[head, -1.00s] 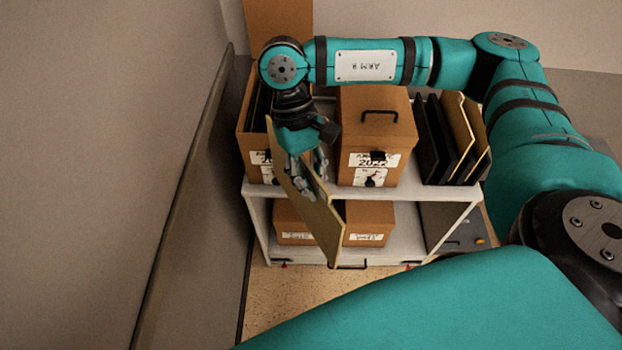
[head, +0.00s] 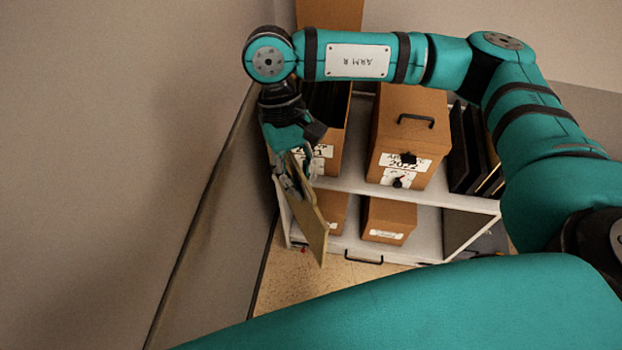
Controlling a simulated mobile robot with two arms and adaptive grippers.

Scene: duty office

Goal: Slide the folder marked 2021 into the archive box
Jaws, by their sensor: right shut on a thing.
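My right gripper (head: 292,178) is shut on a thin tan folder (head: 308,218), which hangs tilted in front of the left end of the shelf unit. No year mark on the folder can be read from here. Behind the gripper stands an open-topped brown archive box (head: 335,150) with dark folders inside. Its label is partly hidden by the gripper. A closed brown box (head: 408,132) with a black handle and a label that seems to read 2022 stands to its right. The folder is apart from the open box. My left gripper is not in view.
The white shelf unit (head: 345,192) has smaller brown boxes (head: 388,221) on its lower level. Dark folders (head: 466,150) stand upright at its right end. A grey wall panel (head: 205,225) runs close along the left. Speckled floor (head: 290,288) shows in front.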

